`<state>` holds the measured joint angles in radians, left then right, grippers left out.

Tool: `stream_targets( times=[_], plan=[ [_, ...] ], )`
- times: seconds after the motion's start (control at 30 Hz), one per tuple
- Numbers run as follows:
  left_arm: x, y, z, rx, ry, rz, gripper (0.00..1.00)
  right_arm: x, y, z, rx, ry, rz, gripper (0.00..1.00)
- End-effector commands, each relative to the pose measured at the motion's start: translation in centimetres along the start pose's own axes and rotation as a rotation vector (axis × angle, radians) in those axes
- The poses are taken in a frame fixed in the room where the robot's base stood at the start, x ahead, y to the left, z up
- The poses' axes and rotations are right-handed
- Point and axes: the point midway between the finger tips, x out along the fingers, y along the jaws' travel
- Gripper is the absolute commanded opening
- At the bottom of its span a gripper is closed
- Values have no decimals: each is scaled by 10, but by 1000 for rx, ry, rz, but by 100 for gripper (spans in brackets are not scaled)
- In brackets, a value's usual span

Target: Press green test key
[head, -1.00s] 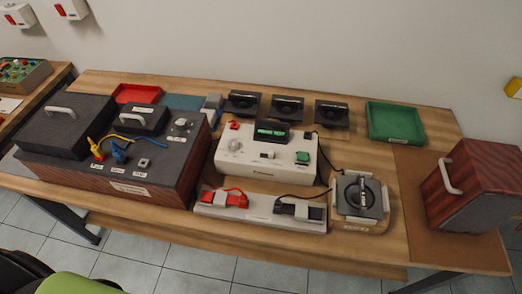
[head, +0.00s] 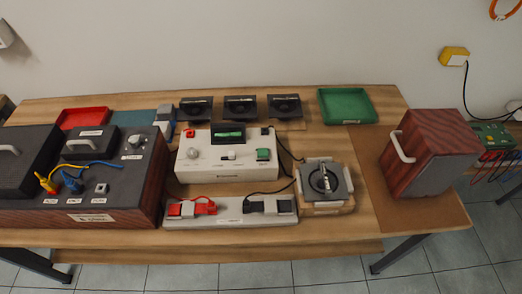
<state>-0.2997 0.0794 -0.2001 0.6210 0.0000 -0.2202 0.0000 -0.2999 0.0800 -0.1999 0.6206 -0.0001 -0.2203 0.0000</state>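The green test key (head: 263,154) is a small square green button on the right part of the top of a white test box (head: 225,173). The box stands in the middle of the wooden table and has a dark display (head: 228,136) with green text too small to read, a round knob (head: 192,153), a small switch (head: 229,155) and a red part (head: 190,133). Whether the key is pressed down cannot be told. Neither of my grippers shows in the head view.
A wooden cabinet with cables (head: 90,185) stands left. A speaker driver in a holder (head: 324,180) and a wooden speaker box (head: 434,150) stand right. A strip with red and black clips (head: 230,212) lies in front. Several drivers (head: 240,107), red tray (head: 82,118) and green tray (head: 346,105) line the back.

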Motion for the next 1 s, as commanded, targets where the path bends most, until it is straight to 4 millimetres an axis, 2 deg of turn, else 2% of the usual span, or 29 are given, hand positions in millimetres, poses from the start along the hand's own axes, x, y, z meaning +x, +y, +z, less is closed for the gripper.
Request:
stream_targets(
  times=[0.23, 0.27, 0.3, 0.37, 0.4, 1.0],
  plan=[
    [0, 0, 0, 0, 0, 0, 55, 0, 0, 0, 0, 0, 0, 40],
    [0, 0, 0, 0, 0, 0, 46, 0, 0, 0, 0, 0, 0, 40],
    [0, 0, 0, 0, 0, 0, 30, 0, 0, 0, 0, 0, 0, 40],
    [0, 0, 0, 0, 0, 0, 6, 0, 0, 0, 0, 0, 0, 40],
    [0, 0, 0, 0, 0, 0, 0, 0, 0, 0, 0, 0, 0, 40],
    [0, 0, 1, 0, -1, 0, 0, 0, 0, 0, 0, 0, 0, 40]
  ],
)
